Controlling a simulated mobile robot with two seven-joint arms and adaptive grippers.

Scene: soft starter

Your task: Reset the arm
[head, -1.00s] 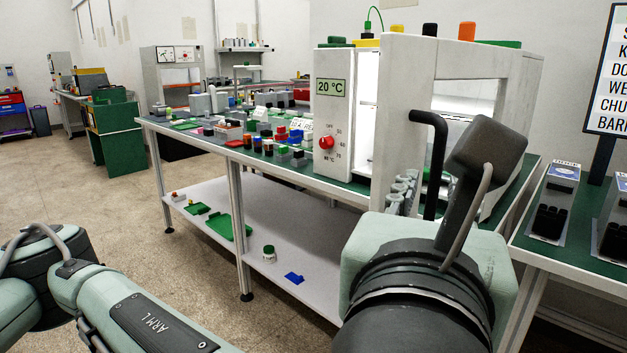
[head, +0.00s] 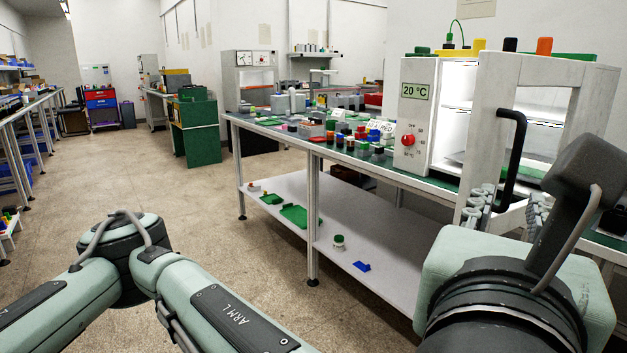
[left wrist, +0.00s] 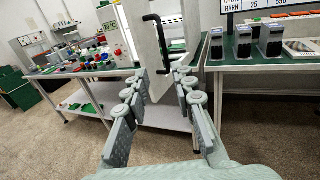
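My left gripper (head: 508,208) is open and empty at the right of the head view, in front of the white oven's door (head: 490,115). Its two fingers stand apart, also in the left wrist view (left wrist: 162,100). The black door handle (head: 513,150) rises just beyond the fingers; nothing is held, and I cannot tell how close they are to the door. The door stands open, showing the lit interior (head: 458,100). My left arm (head: 240,310) is bent across the bottom of the head view. My right gripper is not in view.
The oven's dial panel (head: 412,115) reads 20 °C. Left of it, the green-topped bench (head: 270,127) carries many small coloured parts. Its white lower shelf (head: 345,235) holds green and blue pieces. Open floor (head: 190,190) lies at the left. Dark devices (left wrist: 243,40) stand on the right-hand bench.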

